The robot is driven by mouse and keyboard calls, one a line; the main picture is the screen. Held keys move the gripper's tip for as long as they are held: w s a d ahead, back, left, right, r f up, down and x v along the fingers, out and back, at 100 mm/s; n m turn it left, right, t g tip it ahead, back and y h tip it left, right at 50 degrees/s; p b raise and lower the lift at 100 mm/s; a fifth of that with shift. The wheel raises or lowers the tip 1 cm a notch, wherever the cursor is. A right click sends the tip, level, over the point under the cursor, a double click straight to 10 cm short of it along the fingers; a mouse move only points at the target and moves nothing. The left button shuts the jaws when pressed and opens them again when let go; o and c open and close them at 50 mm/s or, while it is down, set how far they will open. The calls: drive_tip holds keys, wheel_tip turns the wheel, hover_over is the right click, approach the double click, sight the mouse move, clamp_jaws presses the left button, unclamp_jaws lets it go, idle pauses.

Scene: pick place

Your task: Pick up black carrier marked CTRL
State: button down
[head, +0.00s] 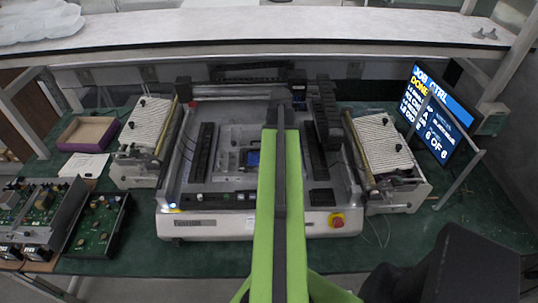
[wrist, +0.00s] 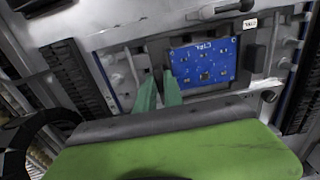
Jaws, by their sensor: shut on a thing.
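A blue circuit board (wrist: 203,62) with CTRL lettering sits in a dark carrier (wrist: 158,54) in the wrist view. In the head view the board (head: 253,158) shows as a small blue patch in the machine's middle, partly hidden by my green arm. My gripper (wrist: 160,92) has two teal fingers close together at the carrier's left edge, shut on it. The exact contact is hard to see. My gripper is hidden in the head view. A small white tag (wrist: 250,23) lies above the board's right corner.
The carrier is within a grey machine (head: 205,222) with black rails on both sides. A red knob (head: 337,220) is on its front. White slatted racks flank it. A screen (head: 437,112) at right reads JOB CTRL DONE and 6 OF 6. An open box (head: 87,133) and electronics trays stand left.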

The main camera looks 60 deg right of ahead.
drive_tip(key=shift+r+p, duration=2.15)
drive_tip(key=shift+r, duration=0.1)
drive_tip(key=s+d+r+p, duration=0.3)
drive_tip(key=s+r+p, duration=0.3)
drive_tip(key=s, duration=0.5)
drive_tip(key=shift+d+r, duration=0.25)
drive_tip(key=shift+d, duration=0.15)
